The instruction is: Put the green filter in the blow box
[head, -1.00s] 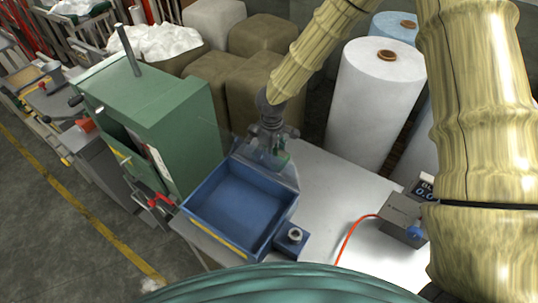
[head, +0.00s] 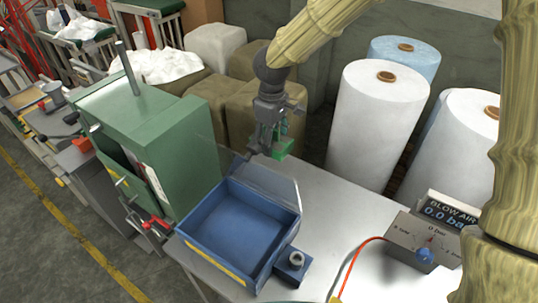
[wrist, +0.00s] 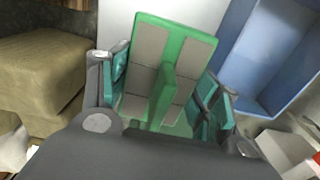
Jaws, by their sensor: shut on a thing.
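The green filter (wrist: 203,45) is a green frame with grey panels and a green middle bar. My gripper (wrist: 165,95) is shut on it in the wrist view, with a finger on each side of the bar. In the head view my gripper (head: 268,135) holds the filter (head: 284,149) above the back of the table, behind the blow box. The blow box (head: 200,258) is a blue open-topped box with a clear panel standing at its back and a yellow strip in front. Its inside looks empty. It also shows in the wrist view (wrist: 245,45), right of the filter.
A green machine (head: 150,110) stands close to the left of the box. A blow air control unit (head: 424,240) with an orange hose sits at the table's right. White rolls (head: 375,125) stand behind the table (head: 335,215), whose middle is clear.

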